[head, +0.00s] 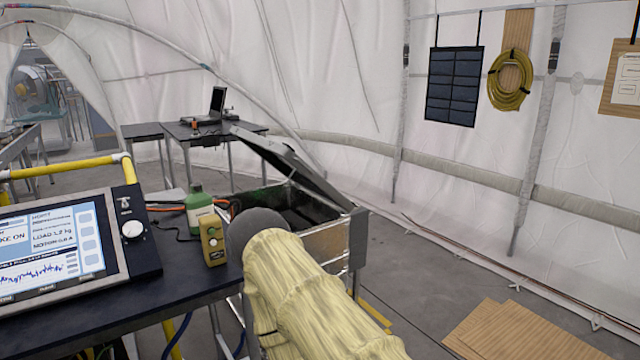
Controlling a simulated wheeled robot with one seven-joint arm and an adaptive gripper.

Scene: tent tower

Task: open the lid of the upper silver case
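The silver case (332,246) stands right of the dark table, its near side partly hidden behind my yellow-sleeved arm. Its lid (285,158) is raised at a slant, with a wide gap above the dark inside. The lid's upper end is toward the left, and its lower end is near the case's right side. Whether another case is beneath it cannot be made out. My arm reaches up from the bottom edge to a dark grey rounded part beside the case. My gripper does not show, so its contact with the lid cannot be told.
Brown boards (540,330) lie on the floor at lower right. Another table (205,131) with a laptop stands behind. The floor right of the case is mostly clear.

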